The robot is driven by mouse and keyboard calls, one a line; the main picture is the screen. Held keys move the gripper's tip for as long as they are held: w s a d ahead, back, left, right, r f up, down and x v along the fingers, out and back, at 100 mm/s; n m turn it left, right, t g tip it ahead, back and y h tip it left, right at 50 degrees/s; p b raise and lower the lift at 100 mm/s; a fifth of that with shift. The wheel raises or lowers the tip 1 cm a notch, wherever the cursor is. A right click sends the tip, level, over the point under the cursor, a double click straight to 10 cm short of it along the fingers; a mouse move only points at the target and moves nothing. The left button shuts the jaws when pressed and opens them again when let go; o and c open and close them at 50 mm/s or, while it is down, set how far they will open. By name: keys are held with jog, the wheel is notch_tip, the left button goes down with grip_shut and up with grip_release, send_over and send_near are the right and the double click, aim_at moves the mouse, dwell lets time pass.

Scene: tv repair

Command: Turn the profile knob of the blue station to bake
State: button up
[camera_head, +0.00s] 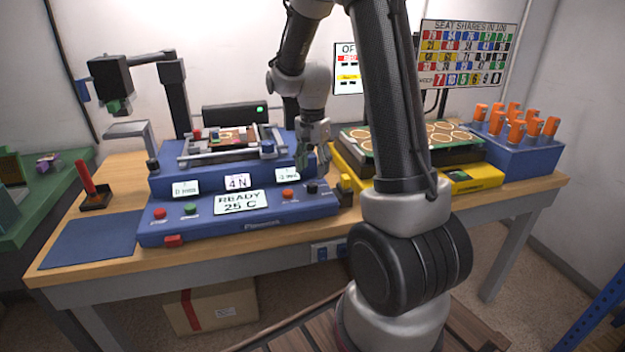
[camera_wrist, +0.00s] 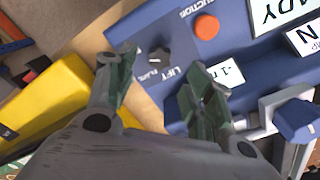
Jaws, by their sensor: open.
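The blue station (camera_head: 150,235) stands on the workbench, with displays reading "READY 25 C" and "4 N". A dark knob (camera_head: 312,187) sits at its right front, beside a red button (camera_head: 288,194). In the wrist view this knob (camera_wrist: 158,56) appears between and beyond the fingertips, near lettering I can only partly read. Another dark knob (camera_head: 152,165) is at the station's left. I cannot read which one is the profile knob or find a bake mark. My gripper (camera_head: 312,160) is open and empty above the station's right side, apart from the right knob.
A yellow station (camera_head: 470,180) with a green board (camera_head: 400,140) stands close on the right. A blue block with orange-handled pieces (camera_head: 520,155) is beyond it. An arm-like stand (camera_head: 175,90) rises behind left. A blue mat (camera_head: 90,242) lies bare at left.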

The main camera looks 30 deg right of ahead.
aim_at(313, 184)
notch_tip(313, 184, up, 6)
jog(key=shift+r, duration=0.15)
dwell(0.6)
jog(key=s+a+r+n+t, duration=0.2)
jog(key=s+r+n, duration=0.3)
jog(key=s, duration=0.7)
jog(key=s+a+r+n+t, duration=0.2)
jog(key=s+r+n, duration=0.4)
jog(key=s, duration=0.5)
jog(key=shift+s+a+n, duration=0.35)
jog(key=shift+a+n, duration=0.2)
jog(key=shift+n, duration=0.15)
dwell(0.4)
